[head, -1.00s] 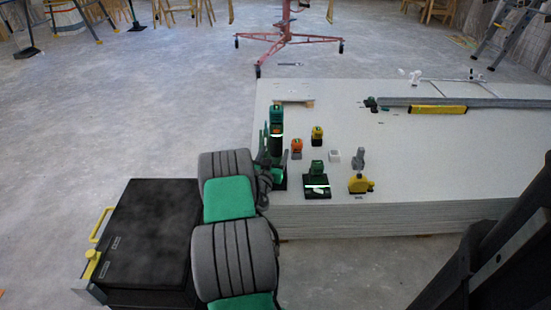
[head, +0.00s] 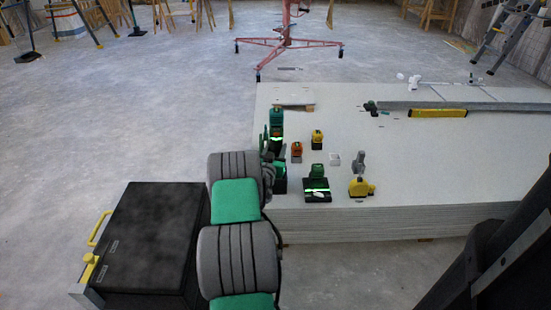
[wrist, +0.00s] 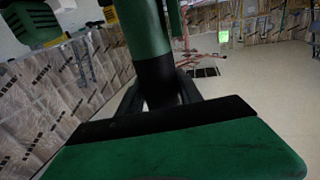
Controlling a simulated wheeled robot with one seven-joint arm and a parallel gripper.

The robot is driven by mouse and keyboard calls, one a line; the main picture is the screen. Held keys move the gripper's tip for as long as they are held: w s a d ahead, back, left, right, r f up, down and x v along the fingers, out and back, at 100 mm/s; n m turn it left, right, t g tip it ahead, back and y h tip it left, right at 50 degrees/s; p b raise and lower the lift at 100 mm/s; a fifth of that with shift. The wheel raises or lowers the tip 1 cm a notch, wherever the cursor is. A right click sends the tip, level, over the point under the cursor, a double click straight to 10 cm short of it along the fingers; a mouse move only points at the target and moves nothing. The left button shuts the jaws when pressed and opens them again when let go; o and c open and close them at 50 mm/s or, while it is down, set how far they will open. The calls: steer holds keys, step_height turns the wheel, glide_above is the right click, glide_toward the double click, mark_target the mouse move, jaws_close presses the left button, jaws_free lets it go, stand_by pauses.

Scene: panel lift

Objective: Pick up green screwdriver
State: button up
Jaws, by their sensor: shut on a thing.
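The green screwdriver (head: 276,117), a tall green and black power tool, stands upright at the near left corner of the panel stack, partly hidden behind my arm. In the wrist view its green and black grip (wrist: 150,38) rises between the two dark fingers of my gripper (wrist: 163,92), which is shut on it. A wide green and black slab fills the bottom of that view; I cannot tell whether it is the tool's foot. In the head view my gripper is mostly hidden. I see no clear gap under the tool.
A yellow level (head: 438,113) lies farther back.

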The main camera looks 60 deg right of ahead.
mark_target(274, 128)
jaws_close()
steer(key=shift+d+r, duration=0.15)
steer(key=shift+r, duration=0.3)
step_height(274, 128, up, 10)
steer(key=p, duration=0.3)
steer(key=shift+f, duration=0.25)
steer(key=shift+w, duration=0.1)
